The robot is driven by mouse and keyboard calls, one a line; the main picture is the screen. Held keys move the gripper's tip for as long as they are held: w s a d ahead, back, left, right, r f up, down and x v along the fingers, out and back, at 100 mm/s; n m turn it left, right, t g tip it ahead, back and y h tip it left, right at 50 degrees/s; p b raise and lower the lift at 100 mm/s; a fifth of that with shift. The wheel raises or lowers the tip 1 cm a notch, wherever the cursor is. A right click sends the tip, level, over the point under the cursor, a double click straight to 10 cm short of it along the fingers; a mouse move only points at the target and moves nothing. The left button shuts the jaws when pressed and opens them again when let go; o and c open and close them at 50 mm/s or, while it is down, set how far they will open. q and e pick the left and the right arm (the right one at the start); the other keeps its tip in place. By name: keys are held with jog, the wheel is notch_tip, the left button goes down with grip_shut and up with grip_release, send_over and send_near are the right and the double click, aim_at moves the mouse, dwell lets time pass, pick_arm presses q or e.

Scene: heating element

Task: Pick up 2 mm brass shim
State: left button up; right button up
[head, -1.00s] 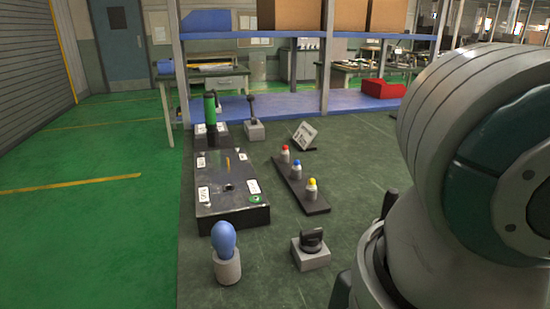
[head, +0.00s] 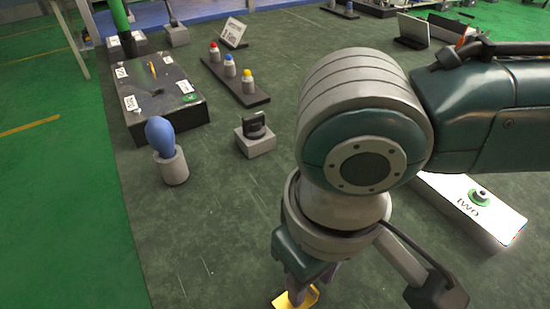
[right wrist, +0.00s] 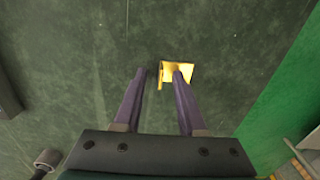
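The brass shim (head: 296,299) is a small gold-yellow bent piece at the bottom edge of the head view, partly cut off. In the right wrist view the shim (right wrist: 177,72) lies at the fingertips, with an upright-looking edge between the fingers and its flat part behind the right-hand finger. My right gripper (right wrist: 159,72) is open, its two purple fingers apart. In the head view the right gripper (head: 312,282) points down just above the shim, partly hidden by its own wrist. I cannot tell whether a finger touches the shim. My left gripper is out of view.
A blue bulb-shaped object in a grey holder (head: 173,167), a black clamp-like item on a grey block (head: 256,141), a black box (head: 160,105) and a strip with coloured-top bottles (head: 238,88) stand at left. A white box (head: 490,225) stands at right. The bench middle is clear.

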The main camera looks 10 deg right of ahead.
grip_shut()
dwell(1.4)
